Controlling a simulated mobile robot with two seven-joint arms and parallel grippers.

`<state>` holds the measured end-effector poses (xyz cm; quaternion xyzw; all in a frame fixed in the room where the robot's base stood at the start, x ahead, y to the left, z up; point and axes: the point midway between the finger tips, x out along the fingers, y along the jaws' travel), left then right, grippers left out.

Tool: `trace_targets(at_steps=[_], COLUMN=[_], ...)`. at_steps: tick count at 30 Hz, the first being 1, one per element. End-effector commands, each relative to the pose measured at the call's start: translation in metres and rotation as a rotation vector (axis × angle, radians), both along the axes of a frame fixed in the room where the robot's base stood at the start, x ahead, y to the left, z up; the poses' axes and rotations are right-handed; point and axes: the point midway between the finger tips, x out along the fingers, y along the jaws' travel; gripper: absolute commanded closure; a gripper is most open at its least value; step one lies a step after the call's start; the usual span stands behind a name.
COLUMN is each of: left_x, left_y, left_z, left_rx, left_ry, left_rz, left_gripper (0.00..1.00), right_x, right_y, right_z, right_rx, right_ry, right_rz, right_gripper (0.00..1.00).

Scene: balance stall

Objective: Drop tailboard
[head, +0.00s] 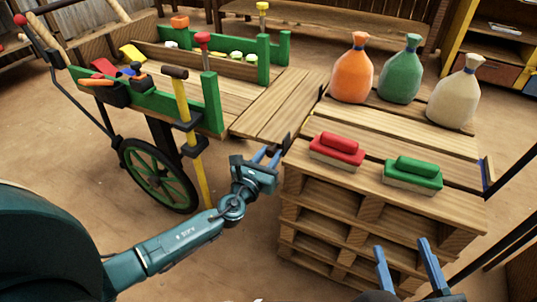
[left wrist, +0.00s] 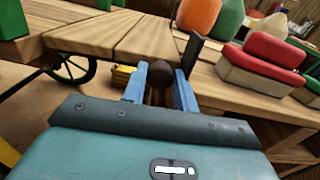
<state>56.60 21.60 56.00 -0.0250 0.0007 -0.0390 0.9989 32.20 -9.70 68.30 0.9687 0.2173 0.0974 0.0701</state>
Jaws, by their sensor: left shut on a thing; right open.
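The tailboard (head: 280,108) is a plank panel at the open end of the cart's bed (head: 180,75). It lies about level with the bed and reaches towards the pallet stack. My left gripper (head: 268,154) is at the tailboard's near outer corner, beside the pallet stack. In the left wrist view its blue fingers (left wrist: 160,90) are shut on a dark brown rounded knob (left wrist: 161,72) at the board's edge. The tailboard also shows in that view (left wrist: 130,38). My right gripper (head: 408,268) is open and empty in front of the pallets.
The pallet stack (head: 345,230) holds a red block (head: 337,148), a green block (head: 415,172), and orange (head: 353,70), green (head: 401,72) and beige (head: 456,92) sacks. The cart has green posts (head: 212,103) and a spoked wheel (head: 158,175). A yellow pole (head: 196,150) stands beside it.

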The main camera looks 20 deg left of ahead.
Motion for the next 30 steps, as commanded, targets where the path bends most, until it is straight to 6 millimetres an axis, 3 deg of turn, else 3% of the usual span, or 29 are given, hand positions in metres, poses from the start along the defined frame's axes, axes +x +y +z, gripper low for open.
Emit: trace_targets(at_steps=[11,12,18,30], left_x=[-0.0002,-0.0002,-0.0002,-0.0001], left_y=[-0.0006,-0.0006,-0.0005,-0.0027], left_z=[-0.0011,-0.0011,-0.0009,-0.0007], left_rx=[0.003,0.002,0.002,0.000], left_ry=[0.001,0.002,0.001,0.001], left_rz=[-0.002,-0.002,-0.002,-0.008], left_gripper=[1.00,0.70,0.54,0.50], right_x=[0.0002,0.0001,0.0001,0.0001], right_y=[0.0001,0.0002,0.0002,0.0003], right_z=[0.0001,0.0001,0.0002,0.0002], right_rx=[0.002,0.002,0.002,0.002], right_ry=[0.001,0.001,0.001,0.000], right_rz=[0.000,0.000,0.001,0.001], right_gripper=[0.48,0.48,0.48,0.48])
